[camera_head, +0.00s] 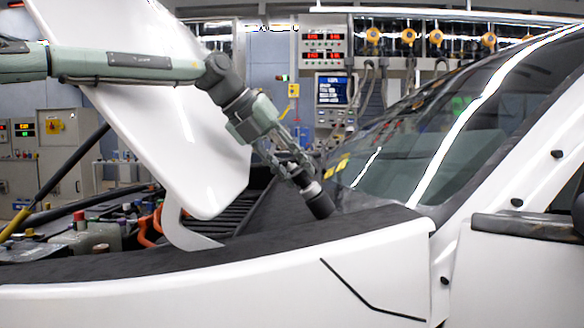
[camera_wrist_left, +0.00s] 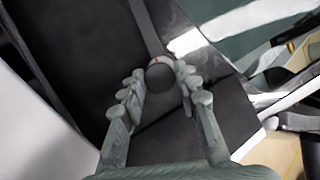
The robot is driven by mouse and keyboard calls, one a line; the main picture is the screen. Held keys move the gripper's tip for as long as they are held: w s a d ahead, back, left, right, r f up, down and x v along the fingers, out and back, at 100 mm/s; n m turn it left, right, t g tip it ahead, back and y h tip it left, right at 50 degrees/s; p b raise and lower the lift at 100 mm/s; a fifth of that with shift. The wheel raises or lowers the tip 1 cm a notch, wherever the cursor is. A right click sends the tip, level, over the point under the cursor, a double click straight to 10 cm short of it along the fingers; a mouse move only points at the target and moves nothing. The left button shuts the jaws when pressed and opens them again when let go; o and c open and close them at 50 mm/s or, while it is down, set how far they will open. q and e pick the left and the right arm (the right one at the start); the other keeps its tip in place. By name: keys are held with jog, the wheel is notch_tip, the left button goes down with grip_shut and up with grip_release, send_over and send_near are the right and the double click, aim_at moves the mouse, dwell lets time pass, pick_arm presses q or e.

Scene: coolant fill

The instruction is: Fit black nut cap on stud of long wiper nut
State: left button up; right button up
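My left gripper (camera_head: 297,172) reaches down from the upper left over the dark cowl at the base of the windshield. Its fingers are closed around the upper end of a dark cylindrical piece (camera_head: 320,204) with a pale band, which looks like the black nut cap. The piece is tilted, its lower end close to the cowl; I cannot tell whether it touches. In the left wrist view, the fingers (camera_wrist_left: 160,82) flank the round dark end of this cap (camera_wrist_left: 160,77), which has a light rim. The long wiper nut and its stud cannot be made out. My right gripper is not in view.
The raised white hood (camera_head: 165,110) stands left of the gripper. The windshield (camera_head: 420,150) rises to the right. The white fender (camera_head: 220,280) runs along the front. The engine bay with hoses and coloured caps (camera_head: 100,230) lies at lower left.

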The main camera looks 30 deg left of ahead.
pick_arm(q)
jog(key=o, duration=0.4)
jog(key=v, duration=1.2)
dwell(0.3)
